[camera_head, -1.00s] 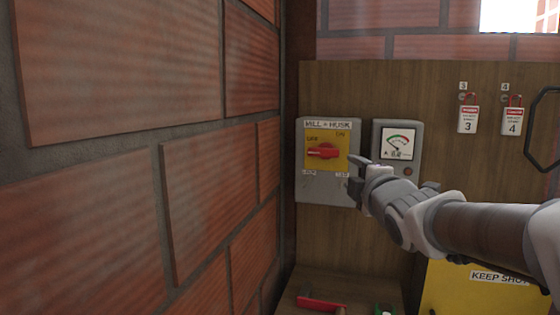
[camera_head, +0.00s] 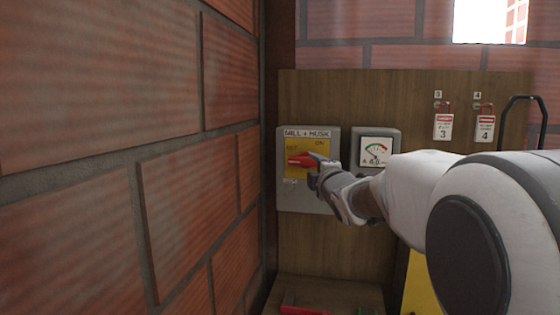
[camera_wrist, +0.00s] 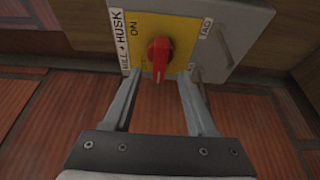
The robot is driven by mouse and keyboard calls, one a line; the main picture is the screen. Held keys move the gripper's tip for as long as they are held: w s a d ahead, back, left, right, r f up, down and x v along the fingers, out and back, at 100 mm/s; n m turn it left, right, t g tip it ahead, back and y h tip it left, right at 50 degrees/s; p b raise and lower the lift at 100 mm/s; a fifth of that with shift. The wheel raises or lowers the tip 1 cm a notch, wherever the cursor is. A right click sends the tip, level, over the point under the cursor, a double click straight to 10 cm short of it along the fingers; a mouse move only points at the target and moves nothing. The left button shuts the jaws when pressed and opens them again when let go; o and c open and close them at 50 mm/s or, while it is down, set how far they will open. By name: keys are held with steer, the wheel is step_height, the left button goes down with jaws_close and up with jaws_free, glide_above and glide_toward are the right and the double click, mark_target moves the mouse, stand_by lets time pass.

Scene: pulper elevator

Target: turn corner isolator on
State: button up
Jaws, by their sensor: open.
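The corner isolator is a grey box (camera_head: 308,198) labelled "MILL + HUSK", with a yellow plate and a red rotary handle (camera_head: 300,160). The handle lies roughly level on the OFF side of the plate; ON is at upper right. My gripper (camera_head: 317,170) is at the handle's right side in the head view and hides part of it. In the wrist view, the red handle (camera_wrist: 159,56) stands between the tips of my two open fingers (camera_wrist: 160,76), with visible space on both sides. The fingers are not closed on it.
A brick wall (camera_head: 100,150) stands close on the left. A meter (camera_head: 376,150) is right of the isolator on the wooden board. A red object (camera_head: 300,310) lies on the shelf below.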

mark_target(308, 163)
steer(key=shift+w+a+p, duration=0.2)
steer(key=shift+w+p, duration=0.45)
steer(key=shift+w, duration=2.4)
jaws_close()
